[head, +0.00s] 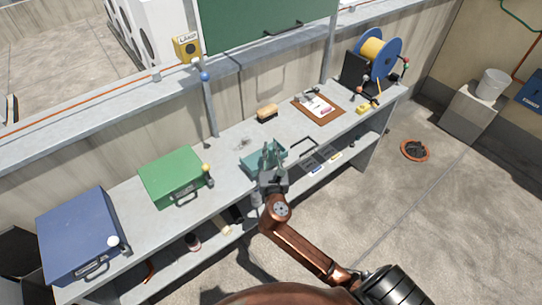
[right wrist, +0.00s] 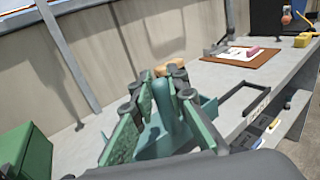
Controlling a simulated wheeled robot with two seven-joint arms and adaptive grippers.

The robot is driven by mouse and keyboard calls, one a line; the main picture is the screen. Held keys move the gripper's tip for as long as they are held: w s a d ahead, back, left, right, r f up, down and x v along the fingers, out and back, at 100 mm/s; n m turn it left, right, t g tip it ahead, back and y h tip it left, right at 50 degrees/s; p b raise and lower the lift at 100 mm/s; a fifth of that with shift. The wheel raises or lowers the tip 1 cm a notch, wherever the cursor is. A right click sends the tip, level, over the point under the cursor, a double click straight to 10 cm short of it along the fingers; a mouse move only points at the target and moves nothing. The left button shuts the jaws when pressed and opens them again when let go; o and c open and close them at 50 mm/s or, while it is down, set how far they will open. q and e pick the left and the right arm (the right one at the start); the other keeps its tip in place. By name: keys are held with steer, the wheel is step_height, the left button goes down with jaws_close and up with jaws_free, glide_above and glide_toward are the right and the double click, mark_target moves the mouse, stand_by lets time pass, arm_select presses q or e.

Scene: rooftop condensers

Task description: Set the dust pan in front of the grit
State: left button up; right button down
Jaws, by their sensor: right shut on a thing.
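The teal dust pan (head: 252,163) is at the bench's front edge, near the middle of the head view. My right gripper (head: 271,160) is shut on its upright handle. In the right wrist view the handle of the dust pan (right wrist: 166,112) stands between the two fingers, and part of the pan shows behind them. The grit (head: 243,142) is a small dark patch on the grey bench top, just behind and left of the pan. I cannot tell whether the pan touches the bench. The grit is hidden in the right wrist view. My left gripper is not in view.
A green box (head: 172,172) and a blue box (head: 80,235) stand to the left on the bench (head: 222,150). A tan brush (head: 266,111) lies behind the pan. A clipboard (head: 320,110), a yellow block (head: 363,108) and a cable spool (head: 378,55) are to the right.

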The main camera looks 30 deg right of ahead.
mark_target(272, 158)
steer(key=shift+w+d+f, duration=0.1)
steer(key=shift+d+f, duration=0.1)
steer(key=shift+f, duration=0.1)
step_height(272, 158, down, 4)
steer(key=shift+w+d+r+b, duration=0.1)
steer(key=shift+w+r+b, duration=0.1)
steer(key=shift+b, duration=0.85)
steer(key=shift+r, duration=0.2)
steer(key=shift+s, duration=0.1)
steer(key=shift+f, duration=0.1)
steer(key=c, duration=1.9)
jaws_free()
steer(key=shift+f, duration=0.1)
